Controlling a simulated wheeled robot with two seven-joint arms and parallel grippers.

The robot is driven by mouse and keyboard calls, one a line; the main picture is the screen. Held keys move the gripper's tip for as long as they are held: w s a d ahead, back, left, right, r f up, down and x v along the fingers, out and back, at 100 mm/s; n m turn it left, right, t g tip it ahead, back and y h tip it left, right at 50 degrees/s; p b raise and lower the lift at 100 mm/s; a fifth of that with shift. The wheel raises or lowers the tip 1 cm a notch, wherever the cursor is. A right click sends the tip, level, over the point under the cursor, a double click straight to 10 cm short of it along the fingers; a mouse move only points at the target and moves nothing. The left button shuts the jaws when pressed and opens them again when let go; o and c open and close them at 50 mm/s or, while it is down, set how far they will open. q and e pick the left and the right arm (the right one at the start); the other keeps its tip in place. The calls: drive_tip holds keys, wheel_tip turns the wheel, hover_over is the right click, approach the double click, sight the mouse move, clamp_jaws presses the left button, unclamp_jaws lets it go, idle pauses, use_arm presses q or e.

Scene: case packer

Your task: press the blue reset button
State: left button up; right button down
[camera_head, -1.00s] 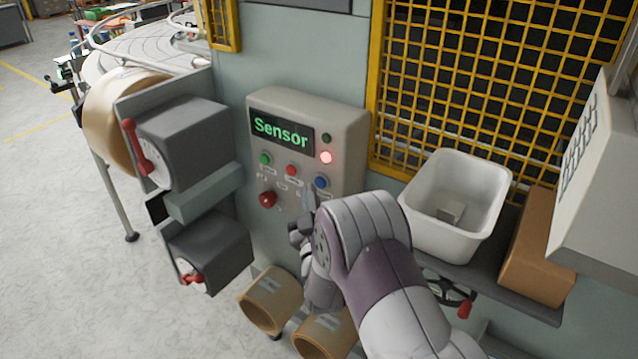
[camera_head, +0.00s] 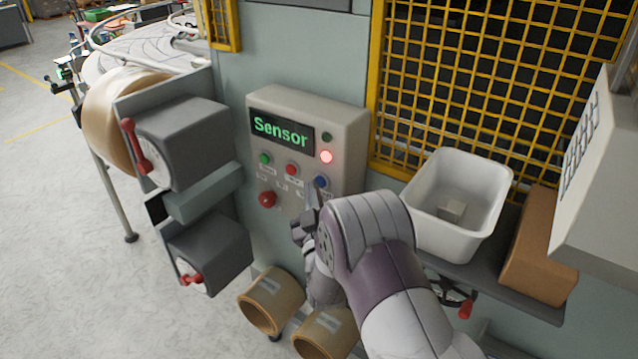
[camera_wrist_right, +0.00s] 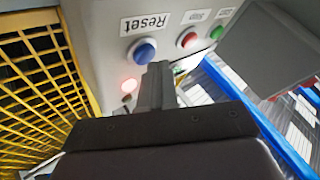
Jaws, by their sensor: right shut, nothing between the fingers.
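The blue reset button (camera_head: 321,182) is at the lower right of the grey control panel (camera_head: 345,119). In the right wrist view the blue button (camera_wrist_right: 143,51) sits beside a "Reset" label (camera_wrist_right: 144,23). My right gripper (camera_head: 316,192) is shut and empty, with its fingertips just below the blue button in the head view. In the wrist view its fingers (camera_wrist_right: 158,80) point toward the panel, close to the button; I cannot tell whether they touch it. My left gripper is not in view.
The panel also has a green button (camera_head: 265,158), a red button (camera_head: 291,169), a red knob (camera_head: 267,199), a lit red lamp (camera_head: 326,157) and a "Sensor" display (camera_head: 281,130). A white bin (camera_head: 487,226) stands at the right, beside a yellow mesh guard (camera_head: 373,75).

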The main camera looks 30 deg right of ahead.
drive_tip(key=shift+w+d, duration=0.2)
drive_tip(key=shift+d, duration=0.2)
idle(0.4)
idle(0.4)
drive_tip(key=shift+s+a+b, duration=0.35)
drive_tip(key=shift+a, duration=0.45)
drive_tip(key=shift+a, duration=0.1)
drive_tip(key=a, duration=0.1)
drive_tip(key=s+a, duration=0.1)
drive_tip(key=a, duration=0.1)
drive_tip(key=s+a, duration=0.1)
drive_tip(key=shift+a, duration=0.2)
idle(0.5)
